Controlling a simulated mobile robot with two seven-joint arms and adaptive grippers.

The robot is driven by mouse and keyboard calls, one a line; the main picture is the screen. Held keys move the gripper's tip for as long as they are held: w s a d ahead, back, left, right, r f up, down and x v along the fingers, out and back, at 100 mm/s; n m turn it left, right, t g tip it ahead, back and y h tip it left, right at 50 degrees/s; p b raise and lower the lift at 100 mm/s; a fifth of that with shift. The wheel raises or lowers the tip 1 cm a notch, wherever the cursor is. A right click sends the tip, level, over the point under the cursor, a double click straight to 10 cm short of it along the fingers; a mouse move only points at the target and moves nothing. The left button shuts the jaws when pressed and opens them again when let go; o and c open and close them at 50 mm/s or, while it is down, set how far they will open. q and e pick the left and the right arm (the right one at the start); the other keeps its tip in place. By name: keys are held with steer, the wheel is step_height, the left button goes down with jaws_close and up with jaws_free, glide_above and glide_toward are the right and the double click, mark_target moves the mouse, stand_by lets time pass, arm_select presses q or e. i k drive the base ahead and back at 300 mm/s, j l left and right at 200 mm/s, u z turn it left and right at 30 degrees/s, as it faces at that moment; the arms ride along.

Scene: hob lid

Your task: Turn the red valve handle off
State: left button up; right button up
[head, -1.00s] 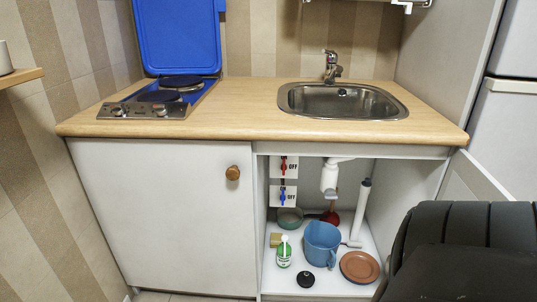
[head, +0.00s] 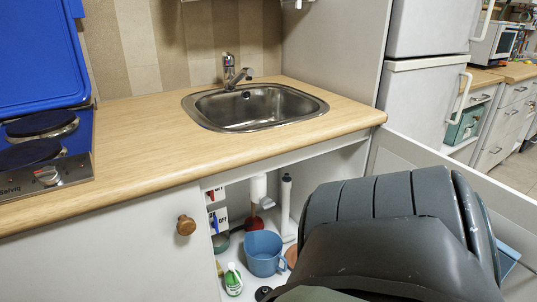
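The red valve handle (head: 211,195) is small in the head view. It sits on a white ON/OFF plate (head: 221,191) inside the open cabinet under the sink, near the left edge of the opening. The handle looks roughly upright; its exact angle is hard to tell at this size. A blue valve handle (head: 214,224) is on a second plate just below it. A thick dark link of my arm fills the lower right foreground and hides the right part of the cabinet. Neither gripper's fingers show, and nothing of mine touches the red handle.
A blue pitcher (head: 263,253), a green-and-white bottle (head: 233,280) and a red plunger (head: 254,223) stand on the cabinet floor below the valves. The open cabinet door (head: 400,155) extends at right. A closed door with a wooden knob (head: 186,225) borders the opening at left.

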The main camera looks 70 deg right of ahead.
mark_target(210, 194)
steer(key=z, duration=1.85)
